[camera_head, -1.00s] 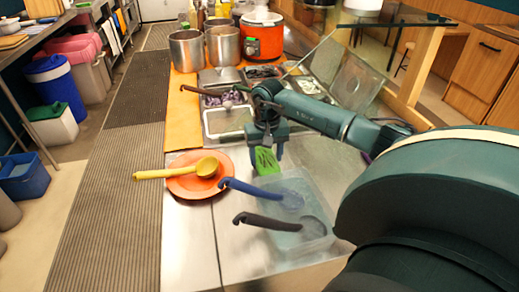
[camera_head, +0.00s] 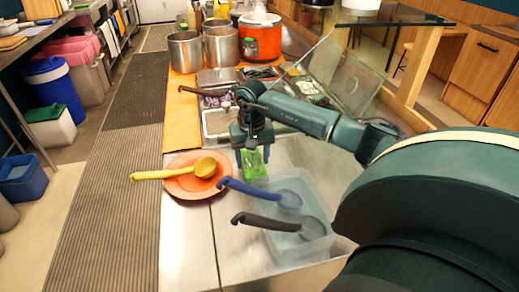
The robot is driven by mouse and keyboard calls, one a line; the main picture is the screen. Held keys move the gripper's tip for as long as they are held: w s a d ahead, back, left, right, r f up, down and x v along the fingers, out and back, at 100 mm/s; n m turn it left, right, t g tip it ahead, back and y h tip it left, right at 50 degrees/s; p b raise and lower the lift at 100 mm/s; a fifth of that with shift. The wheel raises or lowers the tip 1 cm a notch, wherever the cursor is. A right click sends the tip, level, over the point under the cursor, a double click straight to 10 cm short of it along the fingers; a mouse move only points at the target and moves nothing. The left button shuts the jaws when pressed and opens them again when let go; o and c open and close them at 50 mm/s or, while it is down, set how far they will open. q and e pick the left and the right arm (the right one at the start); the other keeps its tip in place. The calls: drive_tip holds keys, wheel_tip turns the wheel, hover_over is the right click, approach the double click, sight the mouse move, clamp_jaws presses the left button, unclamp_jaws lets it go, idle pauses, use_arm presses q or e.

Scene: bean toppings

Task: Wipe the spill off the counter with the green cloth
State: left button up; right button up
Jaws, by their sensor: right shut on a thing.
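The green cloth (camera_head: 253,169) hangs below my right gripper (camera_head: 252,148), which is shut on it. The cloth is above or against the steel counter (camera_head: 195,250), between the orange plate and the clear container; I cannot tell whether it touches the surface. No spill can be made out on the counter. My left gripper is not in view.
An orange plate (camera_head: 180,187) with a yellow ladle (camera_head: 160,175) lies left of the cloth. A clear container (camera_head: 315,255) with a blue ladle (camera_head: 250,190) and a black ladle (camera_head: 265,222) is in front. Topping pans (camera_head: 214,123) and pots (camera_head: 186,50) stand behind.

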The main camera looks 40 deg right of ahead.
drive_tip(key=shift+w+a+f, duration=0.1)
drive_tip(key=shift+w+a, duration=0.15)
drive_tip(key=shift+a, duration=0.3)
drive_tip(key=shift+d, duration=0.1)
drive_tip(key=shift+s+d+b, duration=0.15)
drive_tip(key=shift+s+d, duration=0.25)
drive_tip(key=shift+d, duration=0.3)
drive_tip(key=shift+s+d+b, duration=0.2)
drive_tip(key=shift+s+d, duration=0.25)
drive_tip(key=shift+d, duration=0.3)
drive_tip(key=shift+s+d+b, duration=0.15)
drive_tip(key=shift+s+d, duration=0.25)
drive_tip(key=shift+d, duration=0.3)
drive_tip(key=shift+w+r+p, duration=0.1)
drive_tip(key=shift+r+p, duration=0.45)
drive_tip(key=shift+r, duration=0.25)
wheel_tip(320, 180, up, 3)
drive_tip(key=shift+r+p, duration=0.15)
drive_tip(key=shift+p, duration=0.85)
wheel_tip(320, 180, up, 3)
drive_tip(key=shift+r+p, duration=0.15)
drive_tip(key=shift+p, duration=0.85)
